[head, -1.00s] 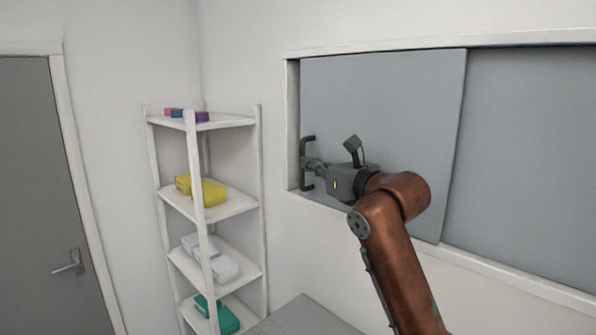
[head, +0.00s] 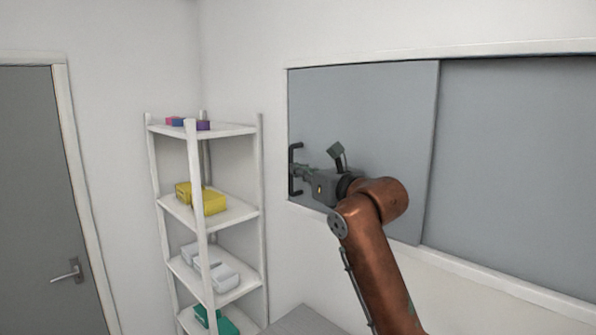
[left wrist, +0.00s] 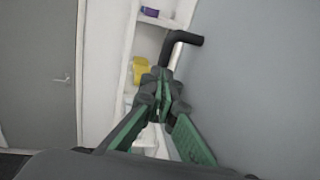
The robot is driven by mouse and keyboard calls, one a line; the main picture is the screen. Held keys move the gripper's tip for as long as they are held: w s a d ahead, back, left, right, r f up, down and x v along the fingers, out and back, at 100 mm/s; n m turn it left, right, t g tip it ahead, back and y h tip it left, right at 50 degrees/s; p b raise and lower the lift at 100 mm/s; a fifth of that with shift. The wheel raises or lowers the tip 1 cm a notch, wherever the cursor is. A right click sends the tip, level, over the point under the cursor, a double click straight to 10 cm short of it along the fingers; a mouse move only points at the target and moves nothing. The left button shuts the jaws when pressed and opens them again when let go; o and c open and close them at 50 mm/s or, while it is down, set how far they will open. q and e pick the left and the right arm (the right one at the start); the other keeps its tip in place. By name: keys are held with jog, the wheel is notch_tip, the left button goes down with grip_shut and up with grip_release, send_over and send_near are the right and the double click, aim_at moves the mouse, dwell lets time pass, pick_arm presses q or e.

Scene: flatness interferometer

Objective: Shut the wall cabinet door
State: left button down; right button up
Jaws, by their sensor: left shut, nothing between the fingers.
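The wall cabinet has a grey sliding door (head: 370,120) at the left, in front of a second grey panel (head: 515,160). The sliding door's left edge meets the left side of the white frame, with no dark gap showing there. A dark bar handle (head: 294,170) stands upright near that edge. My left gripper (head: 302,172) is at the handle, fingers shut with nothing held. In the left wrist view the shut fingers (left wrist: 163,95) are beside the handle (left wrist: 184,42); I cannot tell whether they touch it. My right gripper is not in view.
A white corner shelf (head: 230,130) with yellow (head: 208,200), white and green boxes stands left of the cabinet. A grey room door (head: 40,190) is at far left. A grey surface (head: 305,322) lies below.

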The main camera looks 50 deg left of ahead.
pick_arm(q)
jog(key=s+d+b, duration=0.2)
jog(key=d, duration=1.1)
jog(key=shift+s+d, duration=0.15)
jog(key=shift+d, duration=0.1)
jog(key=shift+r, duration=0.1)
